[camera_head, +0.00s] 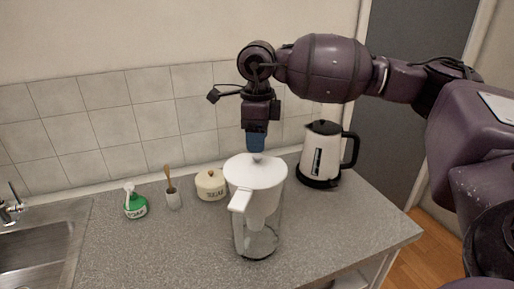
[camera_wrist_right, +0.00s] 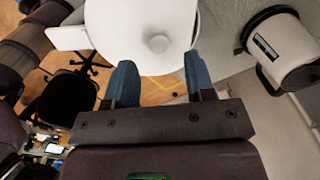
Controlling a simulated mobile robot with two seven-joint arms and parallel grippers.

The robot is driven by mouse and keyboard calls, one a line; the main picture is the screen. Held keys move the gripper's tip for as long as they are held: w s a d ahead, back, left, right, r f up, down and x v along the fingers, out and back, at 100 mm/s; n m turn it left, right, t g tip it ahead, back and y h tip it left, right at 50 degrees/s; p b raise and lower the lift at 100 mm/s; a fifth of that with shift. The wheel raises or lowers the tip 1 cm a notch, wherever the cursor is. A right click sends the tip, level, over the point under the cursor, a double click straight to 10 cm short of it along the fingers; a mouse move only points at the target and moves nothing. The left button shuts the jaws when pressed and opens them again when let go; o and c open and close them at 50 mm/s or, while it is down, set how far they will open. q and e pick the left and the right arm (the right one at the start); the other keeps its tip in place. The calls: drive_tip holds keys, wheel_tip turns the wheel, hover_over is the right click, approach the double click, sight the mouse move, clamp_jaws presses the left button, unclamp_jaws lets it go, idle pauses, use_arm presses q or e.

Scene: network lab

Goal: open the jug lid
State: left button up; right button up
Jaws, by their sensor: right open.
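The jug (camera_head: 262,222) stands upright on the grey counter, with a clear body and a white handle facing the front. Its white lid (camera_head: 256,173) is on top, with a small round knob at the middle. My right gripper (camera_head: 256,150) points down just above the lid. In the right wrist view the lid (camera_wrist_right: 115,36) and its knob (camera_wrist_right: 158,44) show beyond the fingertips. The two blue fingers of the gripper (camera_wrist_right: 160,80) are apart, with nothing between them. Whether they touch the lid I cannot tell. My left gripper is not in view.
A white and black kettle (camera_head: 322,155) stands right of the jug, near the wall. A cream lidded pot (camera_head: 211,186), a utensil cup (camera_head: 173,199) and a green soap bottle (camera_head: 135,206) stand to the left. A sink (camera_head: 35,245) is at far left. The counter's front left is clear.

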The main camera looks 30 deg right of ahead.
sight(257, 155)
drive_tip(key=shift+f, duration=1.8)
clamp_jaws()
